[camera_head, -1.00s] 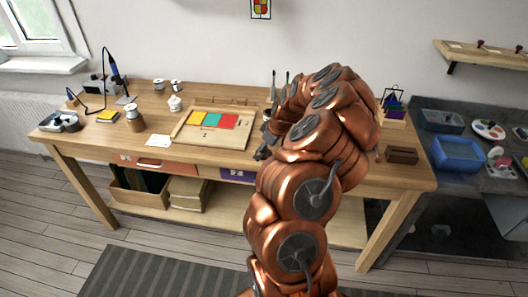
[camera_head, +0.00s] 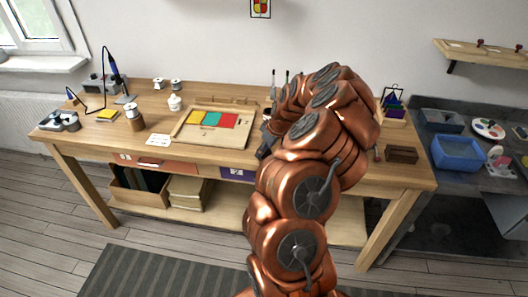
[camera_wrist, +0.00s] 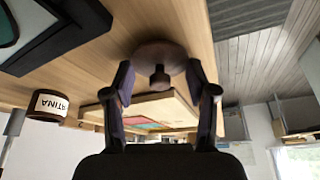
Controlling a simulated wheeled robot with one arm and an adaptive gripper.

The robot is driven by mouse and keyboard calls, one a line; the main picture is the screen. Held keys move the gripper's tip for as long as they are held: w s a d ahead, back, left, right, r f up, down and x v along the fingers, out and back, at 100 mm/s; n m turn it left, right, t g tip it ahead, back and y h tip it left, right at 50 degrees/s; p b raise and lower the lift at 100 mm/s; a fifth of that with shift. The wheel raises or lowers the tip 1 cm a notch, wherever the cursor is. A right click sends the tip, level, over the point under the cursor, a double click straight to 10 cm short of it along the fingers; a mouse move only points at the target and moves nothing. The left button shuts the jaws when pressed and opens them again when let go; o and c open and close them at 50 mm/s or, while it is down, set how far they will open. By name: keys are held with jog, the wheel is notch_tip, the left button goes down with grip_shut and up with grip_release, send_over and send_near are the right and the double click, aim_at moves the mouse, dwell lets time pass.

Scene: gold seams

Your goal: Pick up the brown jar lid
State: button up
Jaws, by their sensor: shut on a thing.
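The brown jar lid (camera_wrist: 160,52) is a round disc with a small knob, seen in the wrist view between my fingers. The knob faces the wrist camera. In the head view my gripper (camera_head: 265,146) is a dark shape at the workbench's front edge, partly behind my copper arm. The lid cannot be made out there.
The wooden workbench (camera_head: 190,158) holds a framed board (camera_head: 184,135) with coloured tiles left of my gripper. A brown box (camera_head: 401,154) stands to the right. A dark jar labelled PATINA (camera_wrist: 47,106) shows in the wrist view.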

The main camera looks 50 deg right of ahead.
jog(key=shift+r+b, duration=0.95)
jog(key=shift+r, duration=0.85)
jog(key=s+a+r+b, duration=0.2)
jog(key=s+a+b, duration=0.3)
jog(key=s+a, duration=0.6)
jog(key=shift+a+r+b, duration=0.25)
jog(key=shift+a+b, duration=0.05)
